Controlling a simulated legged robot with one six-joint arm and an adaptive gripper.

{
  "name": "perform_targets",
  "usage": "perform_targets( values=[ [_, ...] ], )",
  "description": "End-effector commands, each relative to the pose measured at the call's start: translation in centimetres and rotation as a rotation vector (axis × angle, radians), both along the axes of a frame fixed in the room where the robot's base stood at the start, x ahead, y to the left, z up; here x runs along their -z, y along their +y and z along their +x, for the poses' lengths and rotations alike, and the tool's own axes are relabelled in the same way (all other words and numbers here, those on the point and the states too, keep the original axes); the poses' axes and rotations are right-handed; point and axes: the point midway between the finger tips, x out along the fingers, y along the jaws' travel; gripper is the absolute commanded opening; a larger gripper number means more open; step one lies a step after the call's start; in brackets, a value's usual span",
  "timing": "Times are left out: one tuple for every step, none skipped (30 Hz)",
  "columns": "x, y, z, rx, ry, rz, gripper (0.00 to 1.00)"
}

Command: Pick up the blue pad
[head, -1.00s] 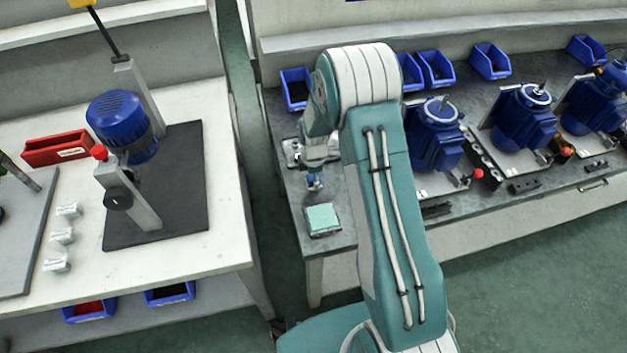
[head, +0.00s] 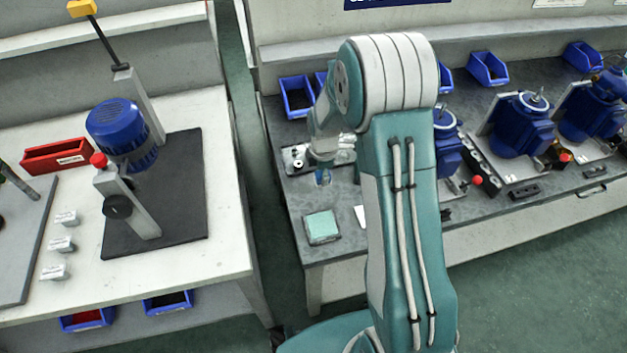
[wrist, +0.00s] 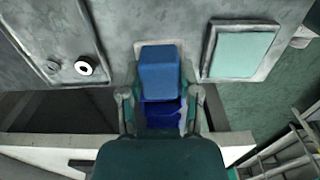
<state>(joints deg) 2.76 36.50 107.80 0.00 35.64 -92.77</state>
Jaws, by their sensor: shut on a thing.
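The blue pad (wrist: 158,72) is between the two fingers of my gripper (wrist: 160,95) in the wrist view. My gripper is shut on it. A darker blue patch shows just below the pad, between the fingers; I cannot tell whether it is the pad's shaded side. In the head view my gripper (head: 322,172) points down over the right bench, with a small bit of blue at its tip. My arm hides part of the bench. How high the pad is above the bench is hard to tell.
A pale green pad (head: 321,226) lies in a grey tray near the bench's front left corner, also in the wrist view (wrist: 242,52). A metal fixture (head: 300,158) is left of my gripper. Blue bins (head: 297,97) and motors (head: 522,124) stand farther back and right.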

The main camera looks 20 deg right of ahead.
Motion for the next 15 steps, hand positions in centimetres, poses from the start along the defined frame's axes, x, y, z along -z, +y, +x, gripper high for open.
perform_targets(
  values=[
    [-1.1,-0.7,-0.4,0.004,-0.004,0.000,0.04],
    [-1.6,-1.0,-0.7,0.004,-0.003,0.000,0.04],
    [-2.3,-1.5,-1.1,0.003,-0.003,0.000,0.04],
    [-2.8,-1.8,-1.4,0.003,-0.003,0.000,0.04],
    [-3.0,-2.4,-2.0,0.006,-0.001,0.000,0.04],
    [-3.3,-3.1,-2.5,0.005,-0.001,0.000,0.04],
    [-3.6,-3.6,-3.0,0.006,-0.001,0.000,0.04],
    [-3.9,-4.1,-3.3,0.006,-0.001,0.000,0.04],
    [-4.2,-4.7,-3.8,0.005,-0.001,0.000,0.04],
    [-4.5,-5.1,-4.2,0.006,-0.001,0.000,0.04],
    [-4.7,-5.6,-4.5,0.005,-0.001,0.000,0.04],
    [-5.0,-6.1,-4.9,0.005,-0.001,0.000,0.04],
    [-5.2,-6.4,-5.3,0.005,-0.001,0.000,0.04],
    [-5.4,-6.7,-5.6,0.004,0.000,0.000,0.04],
    [-5.6,-7.1,-5.9,0.004,0.000,0.000,0.04]
  ],
)
